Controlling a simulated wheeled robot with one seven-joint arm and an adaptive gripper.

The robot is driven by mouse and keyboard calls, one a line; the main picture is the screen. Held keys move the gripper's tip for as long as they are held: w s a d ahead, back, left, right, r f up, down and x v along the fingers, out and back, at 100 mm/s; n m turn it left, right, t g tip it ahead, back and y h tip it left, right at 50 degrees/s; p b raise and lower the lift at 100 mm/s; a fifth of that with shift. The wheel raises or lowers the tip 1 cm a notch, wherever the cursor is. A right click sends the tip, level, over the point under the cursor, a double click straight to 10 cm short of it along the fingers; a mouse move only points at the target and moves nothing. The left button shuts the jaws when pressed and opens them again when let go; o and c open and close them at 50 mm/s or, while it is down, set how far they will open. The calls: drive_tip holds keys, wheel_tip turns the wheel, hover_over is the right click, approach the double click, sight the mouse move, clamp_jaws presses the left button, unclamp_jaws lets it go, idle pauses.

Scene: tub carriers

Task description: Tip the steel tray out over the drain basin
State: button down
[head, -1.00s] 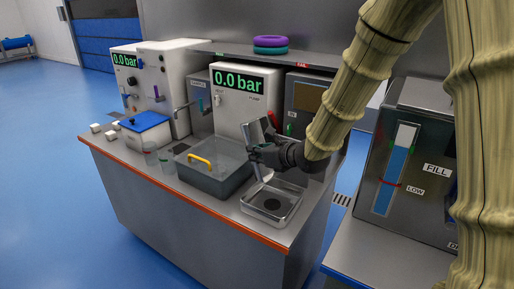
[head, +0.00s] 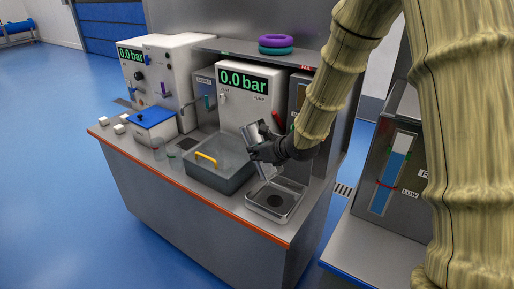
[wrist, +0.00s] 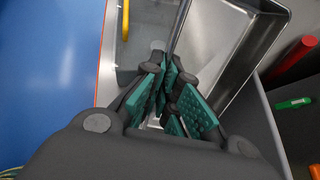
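The steel tray (head: 251,136) is held up on edge, steeply tilted, above the drain basin. My gripper (head: 257,152) is shut on its wall. In the wrist view, the green-padded fingers (wrist: 172,95) pinch the thin rim, and the tray's shiny inside (wrist: 238,45) shows to the right. The drain basin (head: 250,205) is a square metal pan with a dark round drain, near the counter's right end. The tray's lower end hangs over the basin's back part. I cannot tell whether anything is left in the tray.
A clear grey tub (head: 215,180) with a yellow handle stands just left of the basin. Behind are a pressure unit (head: 245,100) reading 0.0 bar and a shelf with purple and teal rings (head: 276,41). A blue-lidded box (head: 152,122) stands further left.

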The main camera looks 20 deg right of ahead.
sight(247, 144)
drive_tip(key=shift+w+a+r+g+h+p, duration=0.15)
drive_tip(key=shift+w+g+h+p, duration=0.25)
drive_tip(key=shift+p, duration=1.45)
drive_tip(key=shift+w+a+f+g+h+p, duration=0.25)
drive_tip(key=shift+g+p, duration=0.35)
drive_tip(key=shift+p, duration=1.3)
drive_tip(key=shift+w+a+r+g+h+p, duration=0.1)
drive_tip(key=shift+w+r+g+p, duration=0.25)
drive_tip(key=shift+p, duration=1.5)
drive_tip(key=g+p, duration=0.1)
drive_tip(key=p, duration=0.2)
drive_tip(key=shift+w+a+r+g+h+p, duration=0.15)
drive_tip(key=shift+w+g+h+p, duration=0.1)
drive_tip(key=shift+w+g+p, duration=0.15)
drive_tip(key=g+p, duration=0.1)
drive_tip(key=p, duration=0.2)
drive_tip(key=w+g+p, duration=0.1)
drive_tip(key=p, duration=0.2)
drive_tip(key=shift+a+r+h, duration=0.15)
drive_tip(key=shift+h, duration=0.25)
drive_tip(key=shift+f, duration=0.25)
drive_tip(key=shift+a+g, duration=0.1)
drive_tip(key=shift+g, duration=0.25)
drive_tip(key=shift+w+r+g+h, duration=0.15)
drive_tip(key=shift+g+h, duration=0.25)
drive_tip(key=shift+g, duration=0.3)
drive_tip(key=shift+w+r+g+h, duration=0.1)
drive_tip(key=shift+g+h, duration=0.3)
drive_tip(key=shift+g, duration=0.3)
